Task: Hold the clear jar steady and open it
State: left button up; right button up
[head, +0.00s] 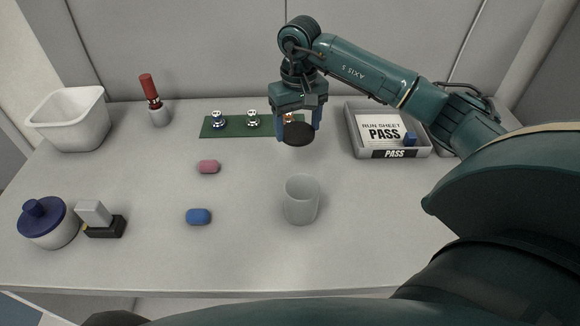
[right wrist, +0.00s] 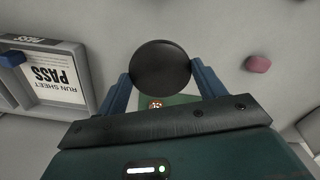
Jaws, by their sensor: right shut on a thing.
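The clear jar (head: 301,200) stands upright and without a lid on the table, right of centre in the head view. A round black lid (head: 298,133) is held between the blue fingers of my right gripper (head: 298,128), above the table and behind the jar. The lid (right wrist: 161,67) also fills the middle of the right wrist view, with a finger of the right gripper (right wrist: 162,82) on each side. The lid and the jar are apart. My left gripper is not in either view.
A green mat (head: 233,130) with small metal pieces lies behind. A grey PASS tray (head: 425,150) is at the right. A white bin (head: 65,122), a red-handled tool (head: 152,95), a blue-lidded pot (head: 45,232) and a small block device (head: 103,226) stand left. Pink (head: 208,167) and blue (head: 198,216) pieces lie mid-table.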

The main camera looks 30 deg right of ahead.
send_over(301, 165)
notch_tip(301, 165, down, 6)
jog(key=shift+s, duration=0.15)
notch_tip(301, 165, down, 4)
jog(key=shift+f+p, duration=0.2)
jog(key=shift+p, duration=0.25)
jog(key=shift+f, duration=0.2)
jog(key=o, duration=1.1)
